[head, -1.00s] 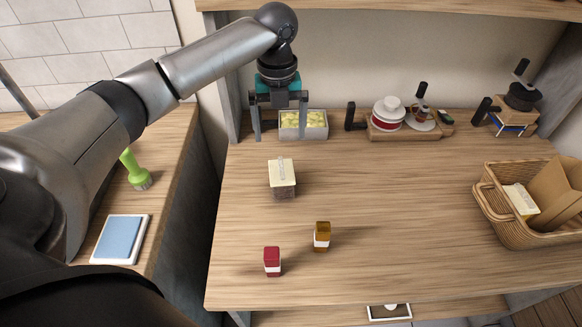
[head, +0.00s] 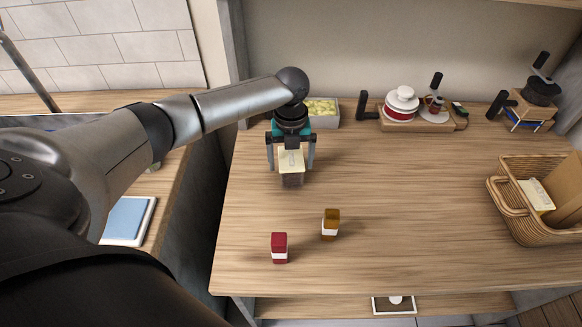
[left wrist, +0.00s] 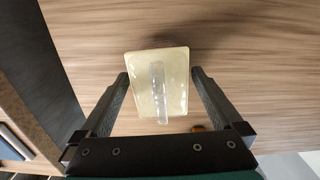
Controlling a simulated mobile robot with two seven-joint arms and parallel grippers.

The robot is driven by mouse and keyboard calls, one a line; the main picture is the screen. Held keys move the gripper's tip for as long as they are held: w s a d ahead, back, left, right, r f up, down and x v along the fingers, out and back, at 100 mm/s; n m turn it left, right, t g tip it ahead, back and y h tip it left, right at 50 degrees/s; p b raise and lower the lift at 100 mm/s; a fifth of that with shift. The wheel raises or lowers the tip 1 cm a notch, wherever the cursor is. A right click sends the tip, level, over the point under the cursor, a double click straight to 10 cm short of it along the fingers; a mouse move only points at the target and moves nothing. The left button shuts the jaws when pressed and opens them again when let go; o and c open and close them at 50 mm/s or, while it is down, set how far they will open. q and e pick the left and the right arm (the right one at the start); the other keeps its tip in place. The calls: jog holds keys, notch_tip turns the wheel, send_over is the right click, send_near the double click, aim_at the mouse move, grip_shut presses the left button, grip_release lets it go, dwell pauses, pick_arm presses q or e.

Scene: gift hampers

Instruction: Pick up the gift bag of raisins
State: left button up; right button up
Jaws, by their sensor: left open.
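The gift bag of raisins is most likely the small clear bag with a cream top (head: 291,161) standing on the wooden table; its label cannot be read. In the left wrist view the cream top (left wrist: 172,83) with a clear strip lies between the fingers. My left gripper (head: 290,165) is open, above and around the bag, one finger on each side. In the left wrist view the gripper (left wrist: 160,85) shows a gap between each fingertip and the bag. My right gripper is not in view.
A red-topped jar (head: 279,248) and a brown-topped jar (head: 330,225) stand nearer the front. A wicker basket (head: 507,205) with a bag and a box stands at right. A grey bin (head: 326,121) and wooden stands (head: 422,122) line the back. The table's middle is clear.

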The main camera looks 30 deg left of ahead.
pick_arm(q)
jog(key=shift+f, duration=0.25)
jog(key=c, duration=1.5)
jog(key=shift+r, duration=0.15)
